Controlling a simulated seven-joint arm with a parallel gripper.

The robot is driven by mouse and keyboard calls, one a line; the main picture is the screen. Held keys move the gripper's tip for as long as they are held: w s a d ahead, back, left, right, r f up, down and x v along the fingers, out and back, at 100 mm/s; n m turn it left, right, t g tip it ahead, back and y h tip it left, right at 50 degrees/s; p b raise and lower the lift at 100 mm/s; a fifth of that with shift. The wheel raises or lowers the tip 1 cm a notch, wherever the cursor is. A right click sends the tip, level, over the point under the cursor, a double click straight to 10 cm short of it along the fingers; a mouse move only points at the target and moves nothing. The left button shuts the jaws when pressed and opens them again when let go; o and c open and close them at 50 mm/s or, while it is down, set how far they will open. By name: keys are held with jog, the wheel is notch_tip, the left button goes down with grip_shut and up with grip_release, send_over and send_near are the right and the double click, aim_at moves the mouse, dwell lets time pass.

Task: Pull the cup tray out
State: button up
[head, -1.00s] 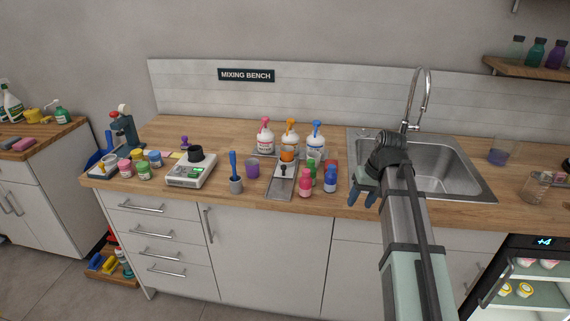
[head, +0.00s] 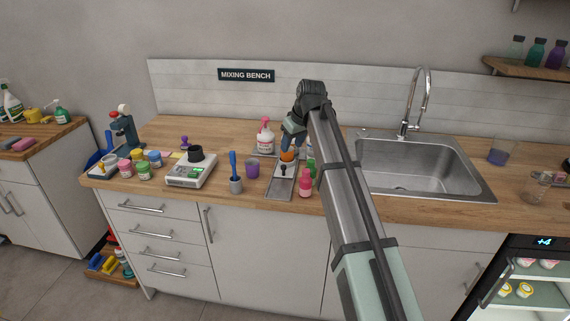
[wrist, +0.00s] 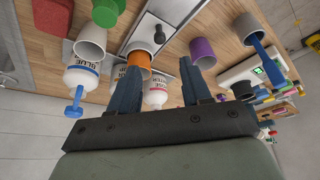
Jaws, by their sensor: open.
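The cup tray (head: 279,189) is a narrow grey plate on the bench. It also shows in the wrist view (wrist: 175,12). A small black knob (wrist: 159,36) stands up from its white part, and an orange cup (head: 287,156) is at its back end. My gripper (head: 291,138) is open and empty above the back of the tray, near the orange cup. In the wrist view my fingers (wrist: 158,68) point toward the tray. The left finger overlaps the orange cup (wrist: 138,60) in the picture; I cannot tell if they touch. The knob lies beyond the fingertips.
Pump bottles, one with a pink top (head: 265,138), stand behind the tray; my arm hides others. A purple cup (head: 252,168) and a scale (head: 191,171) are left. The sink (head: 425,165) is right.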

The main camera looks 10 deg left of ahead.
aim_at(284, 166)
jog(key=x, duration=1.1)
jog(key=shift+c, duration=0.4)
grip_shut()
jog(key=shift+d, duration=0.1)
